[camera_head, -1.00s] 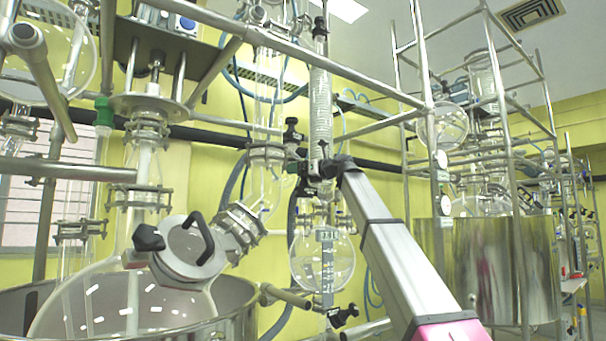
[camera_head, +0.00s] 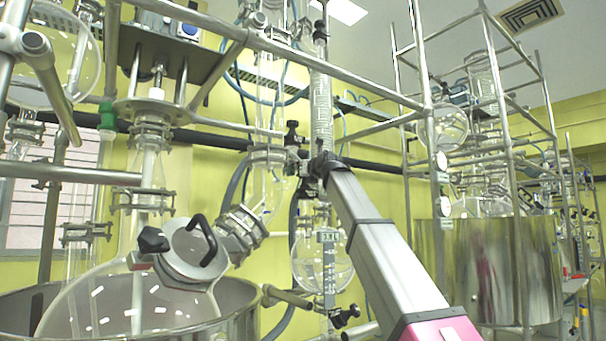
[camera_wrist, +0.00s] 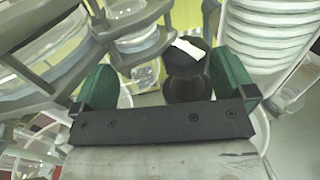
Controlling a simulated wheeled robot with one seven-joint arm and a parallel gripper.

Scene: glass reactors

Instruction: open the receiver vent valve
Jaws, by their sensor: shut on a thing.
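A black valve knob (camera_wrist: 187,78) with a white mark on top stands between the green finger pads of my gripper (camera_wrist: 165,82) in the wrist view. The gripper is shut on it; the knob appears nearer the right pad. In the head view my gripper (camera_head: 316,165) is at the glassware column, just above the round receiver flask (camera_head: 338,262) and below the coil condenser (camera_head: 321,112). There the arm end hides the knob, and I cannot tell how far it is turned.
A large reactor vessel (camera_head: 85,300) with a clamped lid (camera_head: 190,250) stands at the left. Metal frame bars (camera_head: 390,95) cross above the arm. Another black-handled valve (camera_head: 345,316) sits below the flask. A steel tank (camera_head: 490,270) stands at the right.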

